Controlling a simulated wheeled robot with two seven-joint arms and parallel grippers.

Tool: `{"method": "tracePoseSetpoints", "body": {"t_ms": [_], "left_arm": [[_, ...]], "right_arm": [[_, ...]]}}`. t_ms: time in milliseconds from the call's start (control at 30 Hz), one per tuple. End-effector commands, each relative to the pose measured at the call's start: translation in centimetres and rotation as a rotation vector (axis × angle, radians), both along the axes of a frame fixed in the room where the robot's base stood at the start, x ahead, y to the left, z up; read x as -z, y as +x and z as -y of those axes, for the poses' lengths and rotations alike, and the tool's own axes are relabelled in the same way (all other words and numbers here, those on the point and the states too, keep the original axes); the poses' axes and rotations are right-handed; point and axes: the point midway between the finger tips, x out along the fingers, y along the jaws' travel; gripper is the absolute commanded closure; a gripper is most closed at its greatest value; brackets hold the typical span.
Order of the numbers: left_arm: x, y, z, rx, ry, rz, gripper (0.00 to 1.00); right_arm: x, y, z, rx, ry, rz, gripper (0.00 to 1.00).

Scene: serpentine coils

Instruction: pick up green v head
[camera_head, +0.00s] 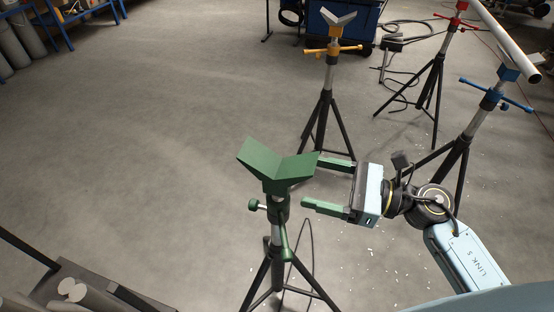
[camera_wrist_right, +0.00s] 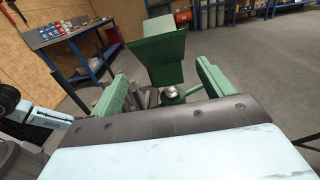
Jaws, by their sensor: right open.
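The green V head (camera_head: 275,165) sits on top of a black tripod stand in the middle of the head view, its V opening upward. My right gripper (camera_head: 310,182) comes in from the right, open, with its two green fingers pointing at the stand's upper part. In the right wrist view the green V head (camera_wrist_right: 157,52) is straight ahead between and beyond the open fingers of the right gripper (camera_wrist_right: 162,88). The fingers look apart from the head. My left gripper is not in view.
A yellow stand (camera_head: 331,55), a red stand (camera_head: 448,40) and a blue stand (camera_head: 493,95) stand behind and to the right. A pipe (camera_head: 510,42) lies at the upper right. A dark rack with grey cylinders (camera_head: 75,290) is at the lower left. The floor at left is clear.

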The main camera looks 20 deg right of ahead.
Motion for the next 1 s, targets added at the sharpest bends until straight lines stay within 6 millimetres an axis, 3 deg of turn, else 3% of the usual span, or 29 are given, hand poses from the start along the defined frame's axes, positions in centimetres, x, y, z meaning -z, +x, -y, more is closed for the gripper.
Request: {"method": "tracePoseSetpoints", "body": {"t_ms": [100, 333, 633, 933, 1000], "left_arm": [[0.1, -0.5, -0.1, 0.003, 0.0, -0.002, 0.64], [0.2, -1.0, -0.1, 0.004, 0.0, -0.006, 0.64], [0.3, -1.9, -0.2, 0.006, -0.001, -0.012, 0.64], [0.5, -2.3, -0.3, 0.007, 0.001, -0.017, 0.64], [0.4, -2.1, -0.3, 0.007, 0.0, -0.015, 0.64]], "right_arm": [[-0.1, 1.1, -1.6, 0.0, 0.004, 0.001, 0.2], [-0.1, 2.2, -2.9, 0.002, 0.003, 0.001, 0.2], [0.0, 4.7, -6.2, 0.002, 0.004, -0.002, 0.2], [0.1, 4.9, -6.6, 0.002, 0.002, -0.003, 0.2], [0.1, 4.9, -6.6, 0.002, 0.002, -0.003, 0.29]]}}
